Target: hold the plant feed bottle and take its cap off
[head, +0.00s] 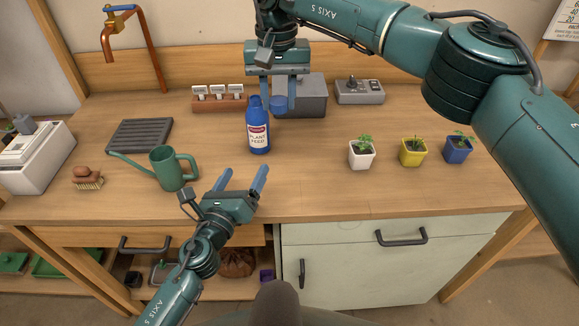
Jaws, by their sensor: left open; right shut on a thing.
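The blue plant feed bottle (259,138) stands upright on the wooden bench, with its white label facing me. My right gripper (278,103) comes down from the top, just right of the bottle's neck. It is shut on a blue cap (279,104), which appears apart from the bottle, to the right of its neck. My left gripper (246,175) is open and empty, in front of the bottle near the bench's front edge. Its fingers point toward the bottle but do not touch it.
A green watering can (168,168) stands left of my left gripper. A grey box (312,97) is behind my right gripper, with a grey device (360,91) beside it. Potted seedlings (413,152) stand at the right.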

